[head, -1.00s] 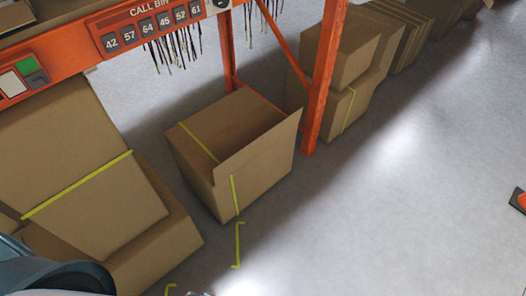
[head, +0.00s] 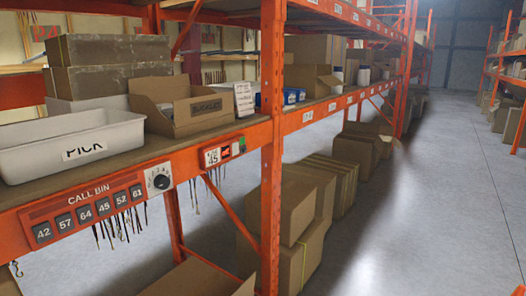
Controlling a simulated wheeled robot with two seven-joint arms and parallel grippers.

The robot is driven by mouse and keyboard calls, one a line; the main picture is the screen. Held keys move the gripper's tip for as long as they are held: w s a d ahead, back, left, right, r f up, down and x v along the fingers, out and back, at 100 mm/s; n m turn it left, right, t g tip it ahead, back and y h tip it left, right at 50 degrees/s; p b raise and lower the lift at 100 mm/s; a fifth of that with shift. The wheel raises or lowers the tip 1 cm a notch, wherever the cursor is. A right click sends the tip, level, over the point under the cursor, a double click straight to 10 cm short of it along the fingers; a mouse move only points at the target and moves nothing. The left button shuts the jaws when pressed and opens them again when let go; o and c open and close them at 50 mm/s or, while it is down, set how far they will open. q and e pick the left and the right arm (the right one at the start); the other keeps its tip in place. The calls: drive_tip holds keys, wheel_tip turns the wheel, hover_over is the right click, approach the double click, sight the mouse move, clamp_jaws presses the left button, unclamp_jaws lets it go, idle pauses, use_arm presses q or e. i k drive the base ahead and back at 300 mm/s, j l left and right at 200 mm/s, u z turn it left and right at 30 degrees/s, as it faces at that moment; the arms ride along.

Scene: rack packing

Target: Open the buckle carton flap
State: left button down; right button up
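The buckle carton (head: 184,124) is a brown cardboard box on the rack shelf, left of centre, with a dark printed label (head: 206,107) on its front that seems to read "BUCKLES". Its back and side panels stand up, and a lower panel shows at its front left. Neither of my grippers is in view.
A white PICK bin (head: 75,145) stands left of the carton. An orange upright (head: 272,160) rises beyond. The call-bin panel (head: 88,212) is on the front beam. The aisle floor (head: 420,220) is clear.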

sight(188, 111)
drive_tip(key=i+l, duration=0.25)
drive_tip(key=l, duration=0.15)
drive_tip(key=i+l+u, duration=0.15)
drive_tip(key=i+l, duration=0.15)
drive_tip(key=i+l+u, duration=0.2)
drive_tip(key=i, duration=0.3)
drive_tip(key=i+l+u, duration=0.15)
drive_tip(key=i+l, duration=0.3)
drive_tip(key=i+j+u, duration=0.1)
drive_tip(key=i, duration=0.35)
drive_tip(key=i+j+u, duration=0.15)
drive_tip(key=i, duration=0.3)
drive_tip(key=j, duration=0.1)
